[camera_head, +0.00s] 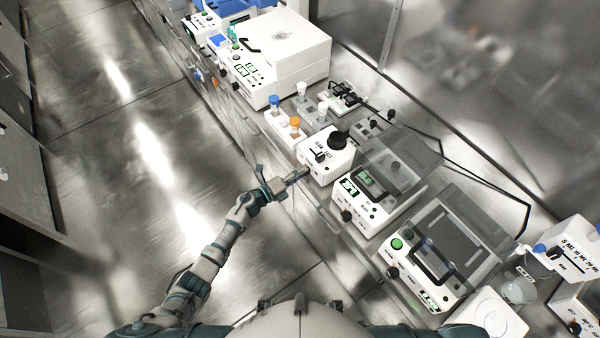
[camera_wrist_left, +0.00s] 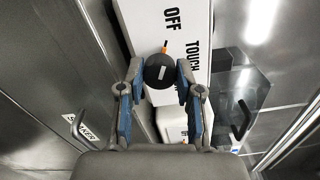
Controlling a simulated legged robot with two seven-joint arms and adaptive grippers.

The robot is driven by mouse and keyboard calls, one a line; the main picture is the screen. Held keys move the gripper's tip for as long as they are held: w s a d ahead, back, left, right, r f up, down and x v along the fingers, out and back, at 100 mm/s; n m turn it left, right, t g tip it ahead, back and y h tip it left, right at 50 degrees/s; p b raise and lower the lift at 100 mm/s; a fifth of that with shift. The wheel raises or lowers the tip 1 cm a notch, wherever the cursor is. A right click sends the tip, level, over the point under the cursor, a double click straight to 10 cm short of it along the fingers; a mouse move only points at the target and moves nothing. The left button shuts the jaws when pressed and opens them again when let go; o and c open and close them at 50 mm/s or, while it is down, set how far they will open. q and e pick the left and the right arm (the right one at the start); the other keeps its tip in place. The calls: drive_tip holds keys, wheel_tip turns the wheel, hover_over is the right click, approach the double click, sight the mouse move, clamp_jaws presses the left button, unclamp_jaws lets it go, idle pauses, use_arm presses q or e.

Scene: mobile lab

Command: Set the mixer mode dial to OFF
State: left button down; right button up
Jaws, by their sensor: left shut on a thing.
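The mixer (camera_head: 319,150) is a white box with a black round top piece, at the middle of the bench in the head view. Its front panel (camera_wrist_left: 168,20) carries the words OFF and TOUCH in the left wrist view. The black round mode dial (camera_wrist_left: 158,80) has a white mark on its face and an orange mark beyond its top edge, on the side of OFF. My left gripper (camera_wrist_left: 160,70) is shut on the dial, one finger on each side. In the head view my left gripper (camera_head: 299,174) reaches the mixer's front. My right gripper is not in view.
A tube rack (camera_head: 287,128) with blue and orange caps stands beside the mixer, with a large white instrument (camera_head: 280,52) beyond. Instruments with clear lids (camera_head: 392,172) stand on the other side. The floor (camera_head: 110,150) left of the bench is clear.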

use_arm(q)
drive_tip(key=shift+w+a+r, duration=0.1)
drive_tip(key=shift+w+a, duration=0.05)
drive_tip(key=shift+w, duration=0.05)
drive_tip(key=c, duration=1)
unclamp_jaws()
drive_tip(key=shift+o, duration=1.2)
drive_tip(key=shift+w+f, duration=0.1)
drive_tip(key=shift+f, duration=0.1)
drive_tip(key=v, duration=0.8)
drive_tip(key=shift+f, duration=0.1)
